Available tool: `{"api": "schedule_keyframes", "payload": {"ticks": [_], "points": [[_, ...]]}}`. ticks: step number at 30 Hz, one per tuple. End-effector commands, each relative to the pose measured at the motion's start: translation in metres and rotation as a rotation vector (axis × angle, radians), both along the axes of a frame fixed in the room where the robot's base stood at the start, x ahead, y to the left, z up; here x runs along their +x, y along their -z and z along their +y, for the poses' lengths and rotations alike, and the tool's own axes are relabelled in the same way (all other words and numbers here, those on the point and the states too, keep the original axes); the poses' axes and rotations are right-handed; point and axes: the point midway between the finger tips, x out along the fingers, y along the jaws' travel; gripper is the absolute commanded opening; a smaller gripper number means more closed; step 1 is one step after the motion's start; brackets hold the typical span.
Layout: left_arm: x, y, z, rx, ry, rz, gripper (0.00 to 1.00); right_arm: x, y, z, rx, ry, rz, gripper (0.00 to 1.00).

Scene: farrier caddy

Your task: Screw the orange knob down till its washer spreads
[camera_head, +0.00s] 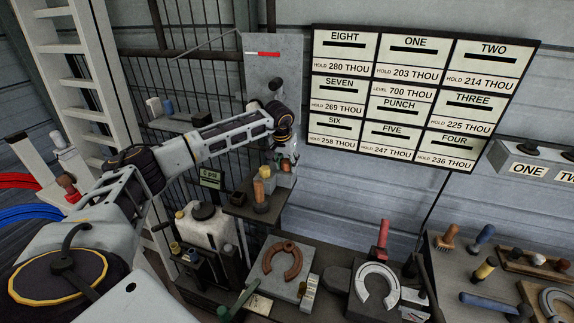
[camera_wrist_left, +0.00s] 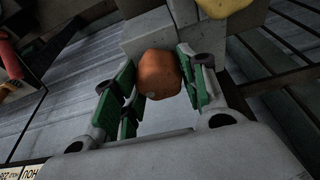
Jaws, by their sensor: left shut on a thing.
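The orange knob (camera_wrist_left: 158,74) shows in the left wrist view as a rounded, faceted orange piece against a grey block (camera_wrist_left: 150,35). My left gripper (camera_wrist_left: 160,80) has its green-padded fingers on either side of the knob, shut on it. In the head view my left gripper (camera_head: 284,162) is at the end of the outstretched arm, in front of the grey wall panel and above a small shelf. My right gripper is not in view.
Orange-topped handles (camera_head: 262,188) stand on the small shelf (camera_head: 248,210) below my gripper. A white jug (camera_head: 207,228) stands lower left. Below are a brown horseshoe (camera_head: 282,263) and a pale one (camera_head: 377,288). A label board (camera_head: 420,95) hangs to the right.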

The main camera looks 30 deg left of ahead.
Motion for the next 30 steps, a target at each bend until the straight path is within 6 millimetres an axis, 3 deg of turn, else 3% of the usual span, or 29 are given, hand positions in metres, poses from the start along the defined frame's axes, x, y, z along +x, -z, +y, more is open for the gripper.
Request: {"api": "schedule_keyframes", "payload": {"ticks": [3, 4, 6, 17, 30], "points": [[0.0, 0.0, 0.0, 0.0, 0.016, 0.001, 0.0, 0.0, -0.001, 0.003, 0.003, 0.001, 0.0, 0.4], [0.0, 0.001, 0.0, 0.0, 0.015, 0.001, 0.45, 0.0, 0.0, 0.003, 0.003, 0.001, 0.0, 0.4], [0.0, 0.001, 0.0, 0.0, 0.015, 0.001, 0.54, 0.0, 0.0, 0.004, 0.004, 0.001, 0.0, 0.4], [0.0, -0.001, 0.0, 0.0, 0.014, 0.0, 0.54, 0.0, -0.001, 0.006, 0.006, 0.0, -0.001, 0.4], [-0.006, -0.02, -0.001, 0.001, 0.012, 0.0, 0.54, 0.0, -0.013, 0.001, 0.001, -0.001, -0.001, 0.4]]}}
